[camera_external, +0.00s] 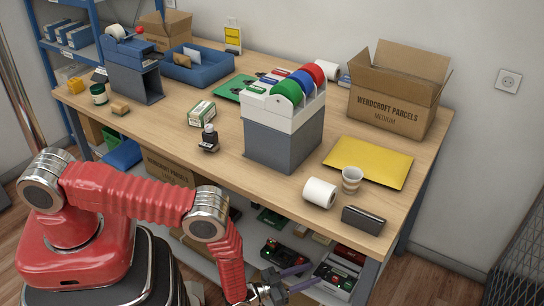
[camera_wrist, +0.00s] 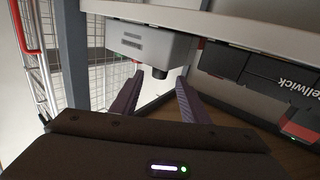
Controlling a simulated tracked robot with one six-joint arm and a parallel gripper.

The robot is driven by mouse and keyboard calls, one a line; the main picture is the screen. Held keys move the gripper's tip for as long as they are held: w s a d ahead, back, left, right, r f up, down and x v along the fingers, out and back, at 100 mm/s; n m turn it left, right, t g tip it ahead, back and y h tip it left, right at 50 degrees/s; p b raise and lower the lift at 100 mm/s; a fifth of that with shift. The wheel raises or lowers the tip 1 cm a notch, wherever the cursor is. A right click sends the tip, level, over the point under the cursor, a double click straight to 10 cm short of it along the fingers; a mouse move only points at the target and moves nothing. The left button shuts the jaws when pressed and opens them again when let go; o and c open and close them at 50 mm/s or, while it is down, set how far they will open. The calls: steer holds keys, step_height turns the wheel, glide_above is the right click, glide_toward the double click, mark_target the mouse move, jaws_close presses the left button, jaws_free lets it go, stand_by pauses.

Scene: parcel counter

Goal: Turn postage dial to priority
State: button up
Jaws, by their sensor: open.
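My gripper (camera_external: 300,277) is low in front of the counter's lower shelf in the external view. In the wrist view my gripper (camera_wrist: 160,82) has its two purple fingers spread, with nothing between them. A light grey box (camera_wrist: 147,45) is just beyond the fingertips, below a pale ledge. No priority marking is readable.
The pale ledge (camera_wrist: 230,22) runs above the box. A dark unit marked "ellwick" (camera_wrist: 265,75) is at right, a grey post (camera_wrist: 73,50) at left. Units with red and green parts (camera_external: 340,275) stand on the lower shelf. The wooden counter (camera_external: 180,175) holds parcels and supplies.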

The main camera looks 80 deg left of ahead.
mark_target(322, 270)
steer(key=shift+w+a, duration=0.15)
steer(key=shift+w, duration=0.6)
steer(key=shift+w+a, duration=0.15)
steer(key=shift+w, duration=0.55)
jaws_close()
